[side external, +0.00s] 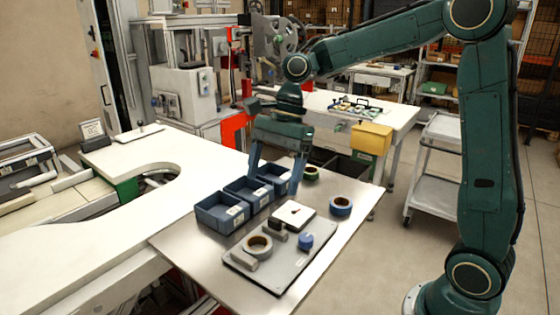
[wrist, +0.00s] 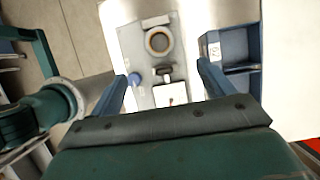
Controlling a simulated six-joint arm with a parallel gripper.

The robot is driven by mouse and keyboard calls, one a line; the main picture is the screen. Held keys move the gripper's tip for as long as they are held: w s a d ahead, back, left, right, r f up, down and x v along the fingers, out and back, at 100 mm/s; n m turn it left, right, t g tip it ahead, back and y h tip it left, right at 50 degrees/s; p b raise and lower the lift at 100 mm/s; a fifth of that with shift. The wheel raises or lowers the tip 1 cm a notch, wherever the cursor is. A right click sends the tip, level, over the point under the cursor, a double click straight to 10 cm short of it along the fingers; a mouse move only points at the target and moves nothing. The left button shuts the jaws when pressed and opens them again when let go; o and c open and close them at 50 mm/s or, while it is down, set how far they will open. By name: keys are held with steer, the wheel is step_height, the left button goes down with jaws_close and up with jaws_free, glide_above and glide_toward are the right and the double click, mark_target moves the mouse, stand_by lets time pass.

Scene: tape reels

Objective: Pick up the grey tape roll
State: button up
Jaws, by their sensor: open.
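The grey tape roll (side external: 265,253) lies flat on a light grey tray (side external: 283,277) at the front of the steel table. In the wrist view the roll (wrist: 147,43) shows at the top, ahead of the fingertips and between their lines. My gripper (side external: 275,184) is open and empty, raised above the table near the blue bins, behind the roll and apart from it. In the wrist view my gripper's fingers (wrist: 168,71) are spread wide, with nothing between them touching either one.
Blue bins (side external: 219,213) stand in a row at the table's left. The tray also holds a blue knob (side external: 306,241), a white square plate (side external: 294,214) and a small dark block (side external: 277,241).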

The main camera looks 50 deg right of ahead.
glide_above(259, 236)
steer(key=shift+s+d+f, duration=0.15)
steer(key=shift+f, duration=1.15)
steer(key=shift+s+d+f, duration=0.1)
steer(key=shift+d+f, duration=0.05)
steer(key=shift+f, duration=1.15)
steer(key=shift+s+d+f, duration=0.15)
steer(key=shift+f, duration=1.15)
steer(key=shift+x, duration=2.6)
steer(key=shift+s, duration=0.1)
steer(key=c, duration=1.1)
steer(key=shift+r, duration=0.15)
steer(key=shift+c, duration=0.2)
step_height(259, 236, up, 10)
